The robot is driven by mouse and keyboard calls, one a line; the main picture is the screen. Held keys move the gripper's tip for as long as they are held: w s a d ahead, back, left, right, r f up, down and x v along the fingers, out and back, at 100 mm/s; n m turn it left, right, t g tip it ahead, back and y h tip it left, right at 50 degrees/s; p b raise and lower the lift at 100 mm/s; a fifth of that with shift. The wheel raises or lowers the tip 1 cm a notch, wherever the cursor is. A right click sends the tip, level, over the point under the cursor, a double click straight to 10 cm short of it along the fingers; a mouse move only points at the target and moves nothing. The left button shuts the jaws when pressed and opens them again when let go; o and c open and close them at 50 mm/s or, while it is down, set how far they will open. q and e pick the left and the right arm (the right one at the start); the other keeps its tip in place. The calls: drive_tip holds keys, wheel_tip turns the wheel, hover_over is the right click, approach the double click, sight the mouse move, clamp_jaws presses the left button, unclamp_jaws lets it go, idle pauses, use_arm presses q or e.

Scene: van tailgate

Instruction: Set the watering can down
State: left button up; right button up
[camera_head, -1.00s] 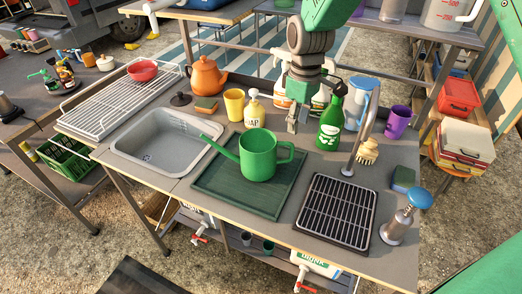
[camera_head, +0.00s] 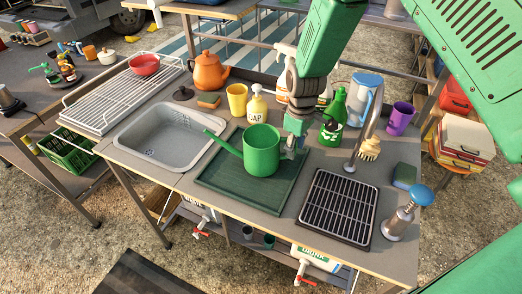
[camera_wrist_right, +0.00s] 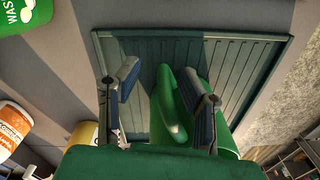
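The green watering can (camera_head: 262,150) stands upright on the dark green ribbed tray (camera_head: 212,183), its spout to the left and its handle to the right. My right gripper (camera_head: 294,143) is low at the handle side of the can. In the right wrist view my right gripper (camera_wrist_right: 160,95) has its fingers spread, with the green can handle (camera_wrist_right: 178,105) between them, closer to the right finger. A gap shows on the left of the handle. Part of the can is hidden by my gripper's body in the wrist view. My left gripper is not in view.
A sink (camera_head: 170,137) lies left of the tray and a black grate (camera_head: 338,208) to its right. A green bottle (camera_head: 333,115), tap (camera_head: 362,135), soap bottle (camera_head: 257,105) and yellow cup (camera_head: 237,99) stand behind. A purple cup (camera_head: 400,118) is farther right.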

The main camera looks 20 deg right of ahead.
drive_tip(key=shift+a+r, duration=0.15)
drive_tip(key=shift+a, duration=0.35)
clamp_jaws()
drive_tip(key=shift+d, duration=0.3)
drive_tip(key=shift+d+r, duration=0.15)
drive_tip(key=shift+r, duration=0.05)
drive_tip(key=r, duration=0.9)
drive_tip(key=shift+a+r+b, duration=0.2)
drive_tip(key=shift+a+b, duration=0.1)
drive_tip(key=shift+b, duration=0.05)
